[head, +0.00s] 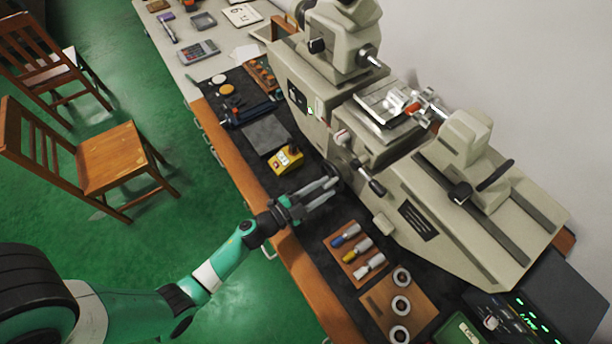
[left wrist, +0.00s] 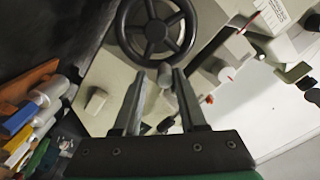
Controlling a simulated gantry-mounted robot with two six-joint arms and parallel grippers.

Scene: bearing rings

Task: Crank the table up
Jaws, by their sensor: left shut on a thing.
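The large beige machine (head: 400,150) stands along the back of the bench. My left gripper (head: 330,187) reaches to the machine's front, its fingers pointing right. A black spoked handwheel (left wrist: 155,28) shows in the left wrist view, just beyond my left fingertips (left wrist: 164,72). The fingers are shut on a small pale handle (left wrist: 165,76) at the wheel's lower rim. The fingers hide part of the handle. In the head view the wheel is mostly hidden by the gripper. My right gripper is not in view.
A yellow button box (head: 286,159) stands left of my left gripper. A tray of marking tools (head: 356,250) and a board with several rings (head: 400,305) lie below it. A dark crank lever (head: 370,181) sticks out nearby. Wooden chairs (head: 115,160) stand left.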

